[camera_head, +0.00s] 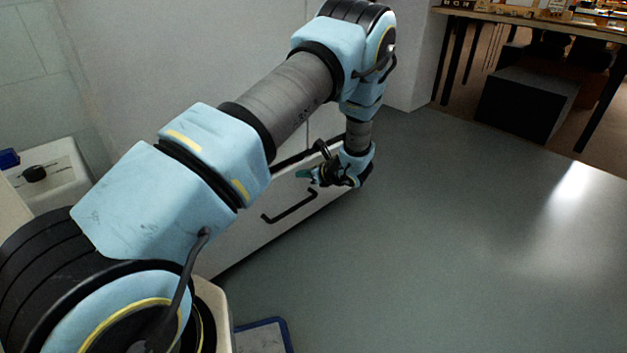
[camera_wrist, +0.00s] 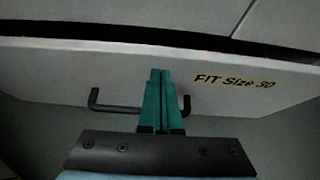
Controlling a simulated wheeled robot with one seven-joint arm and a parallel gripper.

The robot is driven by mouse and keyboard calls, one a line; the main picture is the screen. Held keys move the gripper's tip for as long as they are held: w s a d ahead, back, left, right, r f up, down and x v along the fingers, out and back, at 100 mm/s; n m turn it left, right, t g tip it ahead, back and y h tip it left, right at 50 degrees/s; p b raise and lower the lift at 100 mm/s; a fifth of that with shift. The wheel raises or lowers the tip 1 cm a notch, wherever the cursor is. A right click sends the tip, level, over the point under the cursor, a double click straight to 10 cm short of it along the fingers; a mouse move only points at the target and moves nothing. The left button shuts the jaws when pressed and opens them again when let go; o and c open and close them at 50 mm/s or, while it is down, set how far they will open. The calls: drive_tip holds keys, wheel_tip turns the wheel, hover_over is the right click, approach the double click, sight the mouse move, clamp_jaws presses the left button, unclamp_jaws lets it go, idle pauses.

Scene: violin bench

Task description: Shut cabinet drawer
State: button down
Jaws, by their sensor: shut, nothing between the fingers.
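The cabinet drawer (camera_head: 240,240) is a low white front with a black bar handle (camera_head: 289,207), seen in the head view left of centre. A dark gap (camera_head: 290,160) shows along its top edge, so it stands somewhat out from the cabinet (camera_head: 200,60). My gripper (camera_head: 304,174) is shut and empty, close to the drawer front near its upper edge. In the wrist view the green fingers (camera_wrist: 160,80) are together in front of the drawer front (camera_wrist: 60,70), overlapping its black handle (camera_wrist: 112,109). I cannot tell whether they touch it.
Grey floor (camera_head: 450,210) lies open to the right of the drawer. A workbench (camera_head: 530,20) with a dark box (camera_head: 525,105) under it stands at the back right. A blue-edged item (camera_head: 262,335) lies at the bottom. The wrist view shows lettering (camera_wrist: 234,81) on the drawer.

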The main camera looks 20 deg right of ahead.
drive_tip(key=shift+w+a, duration=0.35)
drive_tip(key=shift+w, duration=0.45)
drive_tip(key=shift+w+a+r, duration=0.1)
drive_tip(key=shift+w+a, duration=0.3)
drive_tip(key=shift+w, duration=0.4)
drive_tip(key=shift+w+a, duration=0.4)
drive_tip(key=shift+w, duration=0.45)
drive_tip(key=shift+w+a+r, duration=0.1)
drive_tip(key=shift+w+a, duration=0.3)
drive_tip(key=shift+w, duration=0.4)
